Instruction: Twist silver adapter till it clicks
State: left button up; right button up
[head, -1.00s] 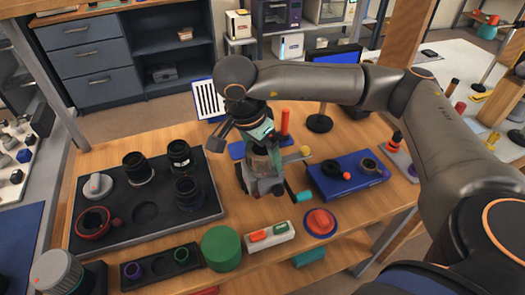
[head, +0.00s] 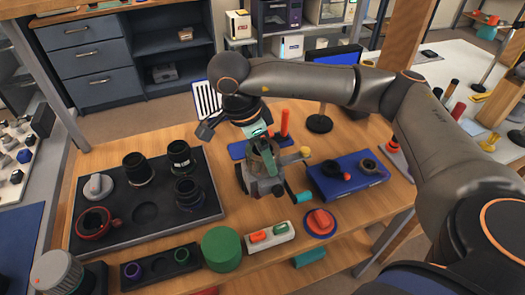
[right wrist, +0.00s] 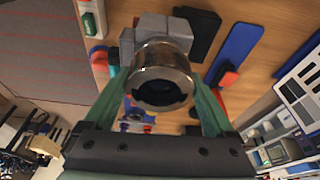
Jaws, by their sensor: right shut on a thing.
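The silver adapter (right wrist: 160,62) is a shiny metal ring with a dark opening. It fills the space between the green fingers of my right gripper (right wrist: 165,84) in the right wrist view. In the head view the adapter (head: 262,166) sits upright at the grey vise (head: 264,187), partly hidden by my right gripper (head: 267,150). The gripper reaches down from above and is shut on the adapter. What lies under the adapter is hidden. My left gripper is not in view.
A dark foam tray (head: 140,235) with several lens parts lies left. A green cylinder (head: 221,249), a white switch box (head: 268,238) and a red button (head: 320,221) stand in front. A blue case (head: 347,183) with rings is at right.

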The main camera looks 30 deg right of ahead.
jog(key=shift+m, duration=1)
jog(key=shift+m+g, duration=0.4)
jog(key=shift+c, duration=0.7)
grip_shut()
jog(key=o, duration=1.3)
grip_release()
jog(key=shift+c, duration=0.2)
jog(key=p+v, duration=0.2)
jog(key=v, duration=0.9)
jog(key=shift+d+r, duration=0.1)
jog(key=shift+d, duration=0.05)
jog(key=shift+r+p, duration=0.35)
jog(key=shift+r, duration=0.35)
